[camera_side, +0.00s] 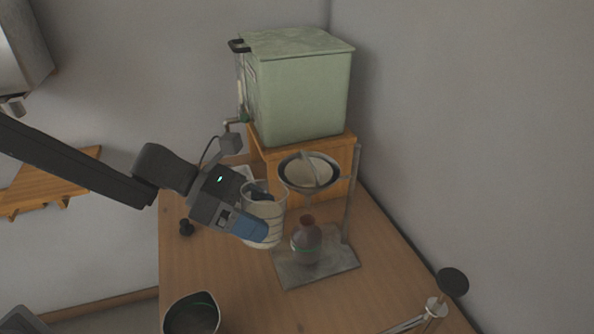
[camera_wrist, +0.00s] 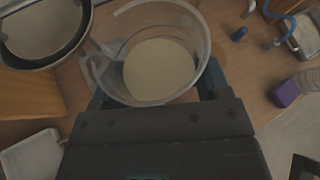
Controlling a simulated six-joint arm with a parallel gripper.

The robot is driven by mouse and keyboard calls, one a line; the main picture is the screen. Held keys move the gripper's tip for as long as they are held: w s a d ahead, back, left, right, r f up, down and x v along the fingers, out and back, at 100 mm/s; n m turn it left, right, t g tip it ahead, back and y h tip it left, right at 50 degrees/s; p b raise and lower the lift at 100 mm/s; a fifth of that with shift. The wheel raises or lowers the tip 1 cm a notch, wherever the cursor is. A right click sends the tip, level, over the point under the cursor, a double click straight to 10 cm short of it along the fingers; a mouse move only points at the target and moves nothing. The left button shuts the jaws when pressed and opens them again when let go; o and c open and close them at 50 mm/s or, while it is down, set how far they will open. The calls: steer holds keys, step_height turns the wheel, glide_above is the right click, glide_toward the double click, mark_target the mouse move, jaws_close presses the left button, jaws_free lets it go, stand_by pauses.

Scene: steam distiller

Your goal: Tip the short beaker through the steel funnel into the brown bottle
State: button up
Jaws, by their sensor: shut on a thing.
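My gripper (camera_side: 258,212) is shut on the short beaker (camera_side: 267,224), a clear beaker with pale contents. In the side view the beaker is nearly upright, just left of the steel funnel (camera_side: 309,172) and a little lower than its rim. The wrist view shows the beaker (camera_wrist: 202,50) between my fingers, with a pale layer inside. The funnel (camera_wrist: 60,60) is at the upper left there and also looks pale inside. The brown bottle (camera_side: 306,242) stands upright on the stand's base below the funnel. The bottle is not visible in the wrist view.
The metal stand (camera_side: 347,205) rises right of the bottle. A green tank (camera_side: 300,95) on a wooden box stands behind. A dark pot (camera_side: 192,316) is at the front left. A purple block (camera_wrist: 285,94) shows at the right of the wrist view.

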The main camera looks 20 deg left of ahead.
mark_target(269, 185)
steer(key=shift+w+r+n+g+y, duration=0.3)
steer(key=shift+w+r+n+g, duration=0.5)
steer(key=shift+w+n+g, duration=0.15)
steer(key=shift+w+r+n+g, duration=0.2)
steer(key=shift+w+r, duration=0.1)
steer(key=shift+r, duration=0.2)
steer(key=shift+w+r+n+g, duration=0.15)
steer(key=shift+w+r, duration=0.15)
steer(key=shift+r, duration=0.2)
steer(key=shift+w+g, duration=0.1)
steer(key=shift+g, duration=0.2)
steer(key=shift+w+f+n+g, duration=0.1)
steer(key=shift+f+n+g, duration=0.15)
steer(key=shift+n, duration=0.25)
steer(key=shift+w+r+n+g, duration=0.1)
steer(key=shift+r+n+g, duration=0.6)
steer(key=shift+g, duration=0.05)
steer(key=shift+w+r+n+g+p, duration=0.2)
steer(key=shift+r+n+g+p, duration=0.45)
steer(key=shift+n+g+p, duration=0.15)
stand_by(2.4)
steer(key=shift+w+r+n+g+p, duration=0.3)
steer(key=shift+w+g+p, duration=0.1)
steer(key=shift+w, duration=0.25)
stand_by(0.6)
